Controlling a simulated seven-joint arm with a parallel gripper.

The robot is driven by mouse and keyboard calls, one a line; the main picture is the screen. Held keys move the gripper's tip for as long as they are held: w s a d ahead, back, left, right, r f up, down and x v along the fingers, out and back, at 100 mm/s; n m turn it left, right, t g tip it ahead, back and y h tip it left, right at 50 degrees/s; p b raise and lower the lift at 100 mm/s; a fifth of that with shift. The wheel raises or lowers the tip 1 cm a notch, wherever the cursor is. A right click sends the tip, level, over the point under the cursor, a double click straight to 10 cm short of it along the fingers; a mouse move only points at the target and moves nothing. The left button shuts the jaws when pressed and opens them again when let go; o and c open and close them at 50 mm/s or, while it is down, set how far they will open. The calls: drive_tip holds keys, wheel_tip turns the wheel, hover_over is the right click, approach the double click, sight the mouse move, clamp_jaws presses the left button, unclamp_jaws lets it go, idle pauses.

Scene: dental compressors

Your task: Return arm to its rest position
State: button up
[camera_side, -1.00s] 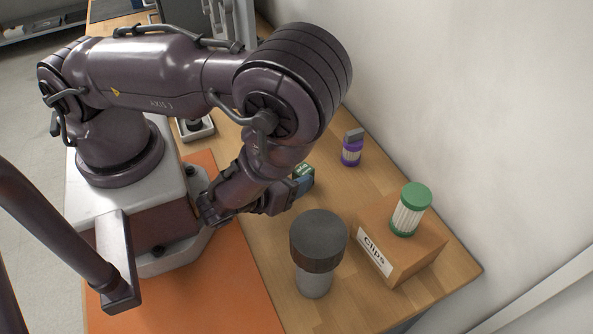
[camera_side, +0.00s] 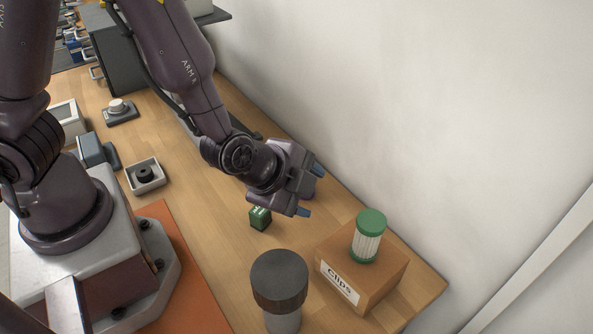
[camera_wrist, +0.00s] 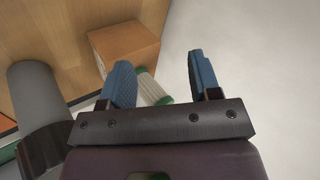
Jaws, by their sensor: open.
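My gripper (camera_side: 309,191) is open and empty, held above the wooden table in the side view. Its two blue fingertips point right, toward the wall. In the wrist view the blue fingers (camera_wrist: 160,82) stand apart with nothing held between them. A small green box (camera_side: 260,218) sits on the table just below and left of my gripper.
A cardboard box labelled Clips (camera_side: 380,280) bears a green-lidded jar (camera_side: 368,240). A grey jar with a dark lid (camera_side: 279,280) stands left of it. A white tray (camera_side: 157,183) with a dark round part lies further left. A white wall borders the right side.

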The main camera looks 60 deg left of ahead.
drive_tip(key=s+a+r+n+g+h, duration=0.1)
drive_tip(key=s+a+r+n, duration=0.25)
drive_tip(key=r, duration=0.55)
drive_tip(key=s+a+r+n+g+h, duration=0.15)
drive_tip(key=a+r+n, duration=0.3)
drive_tip(key=r, duration=0.45)
drive_tip(key=s+a+r+n+y, duration=0.2)
drive_tip(key=s+a+r+n, duration=0.1)
drive_tip(key=s, duration=0.4)
drive_tip(key=shift+a+n, duration=0.7)
drive_tip(key=shift+a, duration=0.15)
drive_tip(key=shift+r, duration=0.1)
